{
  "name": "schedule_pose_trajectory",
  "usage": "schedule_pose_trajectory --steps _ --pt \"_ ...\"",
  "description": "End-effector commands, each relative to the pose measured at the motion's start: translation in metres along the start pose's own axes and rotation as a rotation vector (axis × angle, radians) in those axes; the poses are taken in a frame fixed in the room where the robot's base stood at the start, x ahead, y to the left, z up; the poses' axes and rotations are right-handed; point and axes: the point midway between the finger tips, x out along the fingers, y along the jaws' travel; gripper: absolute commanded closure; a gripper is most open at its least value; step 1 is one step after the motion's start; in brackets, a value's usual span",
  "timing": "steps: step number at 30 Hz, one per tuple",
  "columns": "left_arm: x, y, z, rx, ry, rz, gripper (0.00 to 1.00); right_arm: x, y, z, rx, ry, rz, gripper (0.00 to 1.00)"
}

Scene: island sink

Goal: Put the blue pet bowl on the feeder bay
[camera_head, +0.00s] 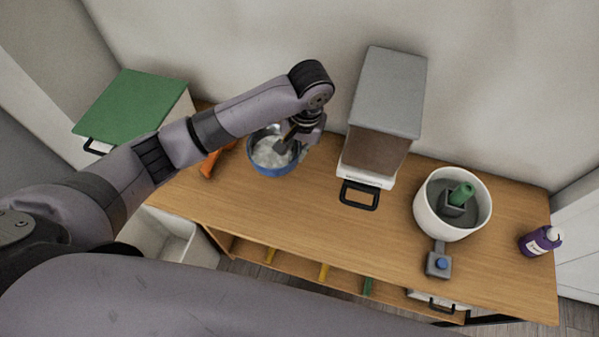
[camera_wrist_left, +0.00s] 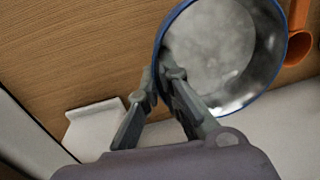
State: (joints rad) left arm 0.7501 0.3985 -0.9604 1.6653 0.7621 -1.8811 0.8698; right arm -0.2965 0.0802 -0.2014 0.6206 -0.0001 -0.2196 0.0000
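The blue pet bowl (camera_head: 262,166) sits on the wooden counter, left of the feeder, with pale grey-white showing inside. Its blue rim (camera_wrist_left: 262,94) and inner side also fill the upper right of the left wrist view. My left gripper (camera_head: 290,143) reaches down over the bowl's right side. In the left wrist view its fingers (camera_wrist_left: 159,80) come together astride the rim, one inside and one outside, and look shut on the bowl wall. I cannot tell whether the bowl is lifted. The feeder has a grey hopper and white base (camera_head: 366,177). My right gripper is not in view.
A black handle-like frame (camera_head: 359,196) sticks out before the feeder. A white pot (camera_head: 431,222) with a green-topped insert, a grey block (camera_head: 438,265) and a purple bottle (camera_head: 537,242) stand to the right. An orange object (camera_head: 211,164) lies left of the bowl. Counter in front is clear.

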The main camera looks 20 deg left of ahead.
Motion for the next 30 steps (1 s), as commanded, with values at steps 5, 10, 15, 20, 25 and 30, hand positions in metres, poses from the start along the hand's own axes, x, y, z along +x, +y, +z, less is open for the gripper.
schedule_pose_trajectory --steps 5,10,15,20,25,30 --pt "0.037 0.003 0.001 -0.001 -0.003 -0.002 1.00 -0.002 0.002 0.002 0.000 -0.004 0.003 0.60" --pt "0.052 0.006 0.000 0.000 -0.001 -0.001 1.00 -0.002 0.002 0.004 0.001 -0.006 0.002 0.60" --pt "0.076 0.008 0.001 0.000 -0.003 -0.001 1.00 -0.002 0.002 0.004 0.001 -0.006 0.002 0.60" --pt "0.092 0.010 0.000 0.000 -0.001 -0.002 1.00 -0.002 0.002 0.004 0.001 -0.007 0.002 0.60" --pt "0.093 0.010 0.000 0.000 0.001 0.000 1.00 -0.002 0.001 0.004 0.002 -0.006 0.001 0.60" --pt "0.095 0.010 0.000 0.000 0.000 0.000 1.00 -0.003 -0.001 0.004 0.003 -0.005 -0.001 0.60"
